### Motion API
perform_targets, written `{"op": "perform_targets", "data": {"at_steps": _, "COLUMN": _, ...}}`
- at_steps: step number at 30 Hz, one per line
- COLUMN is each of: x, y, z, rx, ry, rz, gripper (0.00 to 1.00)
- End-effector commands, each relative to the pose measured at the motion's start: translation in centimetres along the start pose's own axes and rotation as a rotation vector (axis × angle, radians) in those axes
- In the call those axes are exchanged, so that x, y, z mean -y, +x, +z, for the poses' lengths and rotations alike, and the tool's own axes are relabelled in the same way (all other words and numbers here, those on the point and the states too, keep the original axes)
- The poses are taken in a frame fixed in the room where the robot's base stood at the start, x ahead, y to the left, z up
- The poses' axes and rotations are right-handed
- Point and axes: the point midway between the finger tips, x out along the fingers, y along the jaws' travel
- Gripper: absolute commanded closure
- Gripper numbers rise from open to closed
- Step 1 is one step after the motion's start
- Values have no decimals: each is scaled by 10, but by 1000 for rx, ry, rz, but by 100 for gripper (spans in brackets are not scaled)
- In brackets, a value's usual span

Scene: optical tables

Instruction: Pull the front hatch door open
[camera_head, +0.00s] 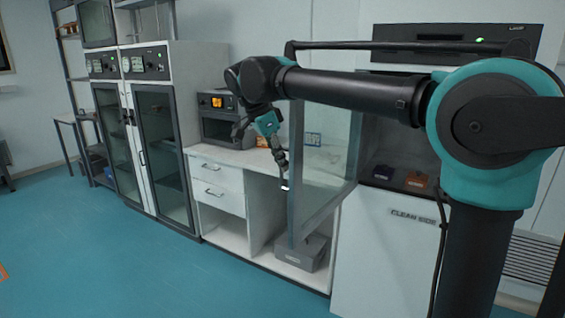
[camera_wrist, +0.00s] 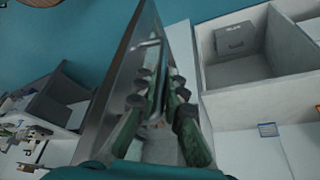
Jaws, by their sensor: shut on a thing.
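The front hatch door (camera_head: 325,185) is a glass panel in a grey frame. In the head view it stands swung out, well away from the opening of the white cabinet (camera_head: 385,250) marked "CLEAN SIDE". My gripper (camera_head: 284,180) is at the door's free edge, on its left side. In the wrist view my gripper (camera_wrist: 157,98) has its dark green fingers on both sides of a metal bar handle (camera_wrist: 158,75) and is shut on it. The door (camera_wrist: 128,75) also shows there as a steep grey panel. The exact finger contact is partly hidden.
A counter (camera_head: 232,157) with drawers and open shelves stands left of the door, with a grey box (camera_head: 302,254) low inside. A small oven (camera_head: 218,120) is on it. Tall glass-door cabinets (camera_head: 160,150) stand further left. The blue floor (camera_head: 130,260) in front is clear.

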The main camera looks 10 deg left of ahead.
Motion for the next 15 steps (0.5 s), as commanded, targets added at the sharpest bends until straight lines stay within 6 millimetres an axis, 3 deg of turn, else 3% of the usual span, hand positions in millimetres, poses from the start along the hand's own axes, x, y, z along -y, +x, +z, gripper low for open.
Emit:
{"op": "perform_targets", "data": {"at_steps": 1, "x": 0, "y": 0, "z": 0, "rx": 1, "ry": -1, "rz": 0, "gripper": 100}}
{"op": "perform_targets", "data": {"at_steps": 2, "x": 0, "y": 0, "z": 0, "rx": 1, "ry": -1, "rz": 0, "gripper": 89}}
{"op": "perform_targets", "data": {"at_steps": 7, "x": 0, "y": 0, "z": 0, "rx": 0, "ry": 0, "rz": 0, "gripper": 69}}
{"op": "perform_targets", "data": {"at_steps": 15, "x": 0, "y": 0, "z": 0, "rx": 0, "ry": 0, "rz": 0, "gripper": 69}}
